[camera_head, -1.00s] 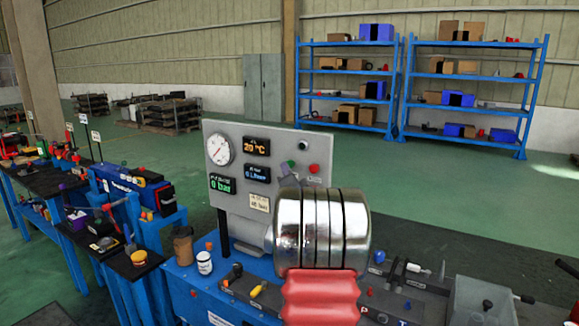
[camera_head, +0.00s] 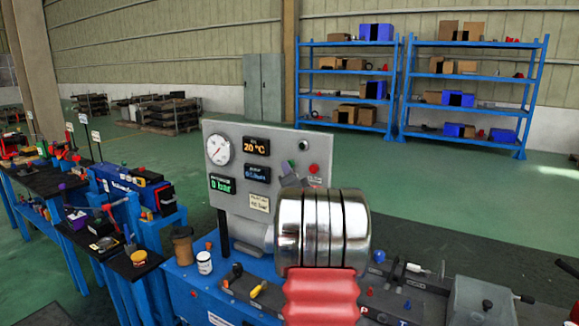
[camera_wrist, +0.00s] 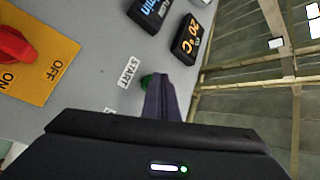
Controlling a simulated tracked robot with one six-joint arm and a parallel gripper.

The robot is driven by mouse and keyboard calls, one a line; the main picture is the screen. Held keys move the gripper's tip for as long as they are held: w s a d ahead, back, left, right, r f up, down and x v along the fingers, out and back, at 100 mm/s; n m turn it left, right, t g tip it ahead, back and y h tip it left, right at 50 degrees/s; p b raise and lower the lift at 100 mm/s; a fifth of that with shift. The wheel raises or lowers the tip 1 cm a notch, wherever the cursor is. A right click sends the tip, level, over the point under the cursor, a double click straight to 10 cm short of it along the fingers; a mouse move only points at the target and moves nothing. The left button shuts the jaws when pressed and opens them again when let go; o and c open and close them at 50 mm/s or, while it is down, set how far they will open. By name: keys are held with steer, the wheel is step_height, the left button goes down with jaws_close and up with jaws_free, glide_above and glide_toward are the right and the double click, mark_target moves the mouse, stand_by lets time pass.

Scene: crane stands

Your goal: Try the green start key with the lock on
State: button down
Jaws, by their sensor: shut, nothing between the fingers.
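The green start key (camera_wrist: 147,82) shows in the wrist view on the grey panel, beside its START label (camera_wrist: 130,72). It is partly covered by my gripper (camera_wrist: 160,90), whose shut dark purple fingers are at the key; whether they touch it I cannot tell. In the head view my gripper (camera_head: 288,172) is small against the panel (camera_head: 235,135) and the green key is hidden. A red rotary switch (camera_wrist: 14,45) sits on a yellow OFF/ON plate (camera_wrist: 50,62). I see no padlock; part of the switch is cut off by the frame edge.
A gauge (camera_head: 218,149) and lit displays (camera_head: 256,147) are on the panel, one reading 20 °C, another 0 bar. A red button (camera_head: 314,168) is right of my fingers. My arm blocks the lower panel. Jars and tools stand on the blue bench (camera_head: 190,275).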

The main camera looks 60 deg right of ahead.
steer(key=shift+d, duration=0.2)
steer(key=shift+a, duration=0.15)
stand_by(0.5)
steer(key=shift+s+a, duration=0.1)
steer(key=shift+a, duration=0.7)
steer(key=a, duration=0.5)
steer(key=shift+s, duration=0.2)
stand_by(1.1)
